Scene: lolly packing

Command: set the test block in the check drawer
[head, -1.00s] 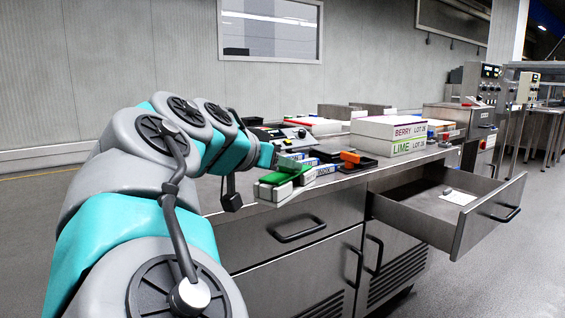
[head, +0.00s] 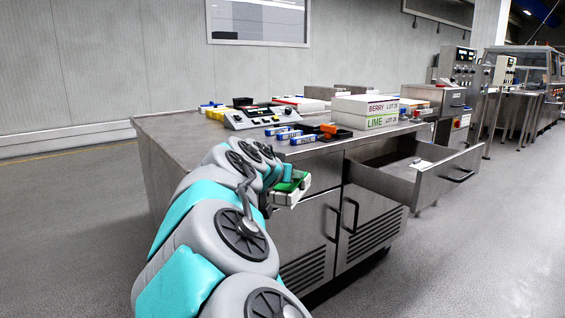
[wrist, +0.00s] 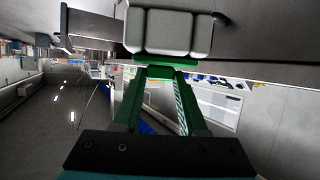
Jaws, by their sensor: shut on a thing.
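The check drawer (head: 436,183) is pulled out from the right part of the steel cabinet in the head view. A white card (head: 420,164) lies inside it. My gripper (head: 290,187) is in front of the cabinet, below the countertop edge and left of the drawer, apart from it.
The steel counter (head: 180,128) bears a control box (head: 262,117), blue-and-white small boxes (head: 290,134), a black tray (head: 338,136) with an orange item, and stacked BERRY and LIME boxes (head: 368,112). Cabinet doors with handles lie below. The floor (head: 480,250) at right is clear.

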